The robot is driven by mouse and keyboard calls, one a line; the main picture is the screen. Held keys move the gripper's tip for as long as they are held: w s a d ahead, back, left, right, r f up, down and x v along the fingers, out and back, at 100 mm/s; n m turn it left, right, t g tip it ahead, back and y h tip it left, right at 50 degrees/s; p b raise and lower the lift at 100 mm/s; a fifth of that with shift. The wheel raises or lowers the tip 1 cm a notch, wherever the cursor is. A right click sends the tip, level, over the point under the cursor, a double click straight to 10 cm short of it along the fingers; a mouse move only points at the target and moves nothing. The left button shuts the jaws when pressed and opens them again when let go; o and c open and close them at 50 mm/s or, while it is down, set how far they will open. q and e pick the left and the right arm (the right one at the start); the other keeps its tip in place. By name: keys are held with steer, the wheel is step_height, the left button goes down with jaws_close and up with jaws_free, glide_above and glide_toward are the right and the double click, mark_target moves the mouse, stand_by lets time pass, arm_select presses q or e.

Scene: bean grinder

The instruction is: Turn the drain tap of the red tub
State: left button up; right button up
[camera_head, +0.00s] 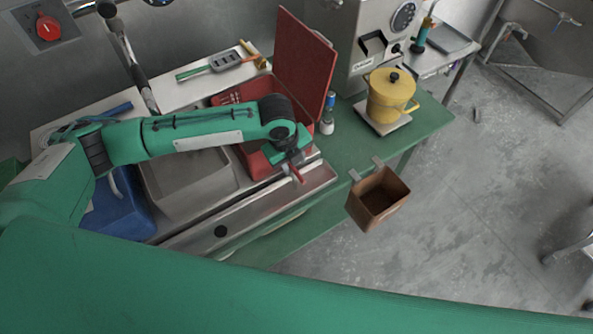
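The red tub (252,160) sits in the steel sink counter on the green table, partly hidden behind my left arm. A small red piece (297,174), which looks like the drain tap's handle, shows at the tub's front right side. My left gripper (290,164) points down right at this piece, touching it or very close to it. The fingers are small and dark here, and I cannot tell whether they are closed on it. The tap's body is hidden by the gripper. My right gripper is not in view.
A red upright panel (303,62) stands behind the tub. Small bottles (327,122) and a yellow pot (388,97) stand to the right. A brown open box (378,198) hangs at the table's front edge. A steel basin (188,185) and a blue tub (118,208) lie to the left.

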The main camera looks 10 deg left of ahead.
arm_select(q)
step_height(320, 180, up, 8)
steer(key=s+a+b, duration=0.1)
steer(key=shift+f, duration=0.25)
stand_by(0.4)
